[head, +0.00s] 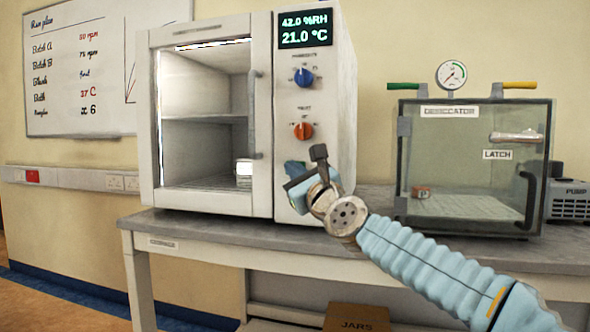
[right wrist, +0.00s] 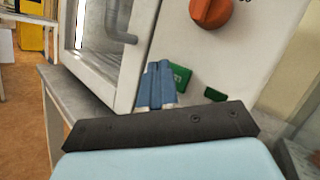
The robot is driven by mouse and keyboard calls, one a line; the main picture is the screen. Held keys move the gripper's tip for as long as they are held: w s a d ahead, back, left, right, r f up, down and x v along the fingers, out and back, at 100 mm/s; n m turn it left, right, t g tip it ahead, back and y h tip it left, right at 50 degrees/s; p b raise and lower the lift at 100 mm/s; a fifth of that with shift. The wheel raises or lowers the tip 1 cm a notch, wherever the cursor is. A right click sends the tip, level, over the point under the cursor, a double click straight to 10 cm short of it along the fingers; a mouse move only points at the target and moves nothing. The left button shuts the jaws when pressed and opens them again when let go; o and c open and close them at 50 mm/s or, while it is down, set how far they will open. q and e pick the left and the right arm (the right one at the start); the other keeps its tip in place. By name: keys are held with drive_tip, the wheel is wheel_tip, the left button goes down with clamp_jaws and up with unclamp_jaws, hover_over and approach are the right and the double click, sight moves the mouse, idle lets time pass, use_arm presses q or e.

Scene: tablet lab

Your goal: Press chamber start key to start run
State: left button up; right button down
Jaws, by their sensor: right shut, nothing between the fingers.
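The chamber (head: 215,30) is a white cabinet with a glass door, standing on the bench. Its display (head: 305,30) reads 42.0 %RH and 21.0 °C. My right gripper (head: 292,168) is at the lower part of the control panel, below the orange knob (head: 302,131), and hides what is behind it. In the right wrist view its blue fingers (right wrist: 156,82) are shut and empty. A green key (right wrist: 181,77) shows just right of the fingertips, partly hidden by them; I cannot tell if they touch. A smaller dark green piece (right wrist: 215,94) is further right. My left gripper is not in view.
A blue knob (head: 303,77) sits above the orange one. A glass desiccator (head: 470,150) with a gauge stands to the right on the bench, beside a pump (head: 568,200). The bench top (head: 200,225) is clear in front of the chamber.

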drive_tip(key=shift+w+d, duration=0.1)
drive_tip(key=shift+w, duration=0.15)
idle(0.4)
drive_tip(key=shift+s, duration=0.1)
drive_tip(key=shift+s+a, duration=0.2)
drive_tip(key=shift+s, duration=0.4)
drive_tip(key=shift+s+a, duration=0.25)
drive_tip(key=shift+s, duration=0.55)
drive_tip(key=shift+s+a, duration=0.3)
drive_tip(key=shift+s, duration=0.5)
drive_tip(key=shift+s+a, duration=0.25)
drive_tip(key=shift+s, duration=0.55)
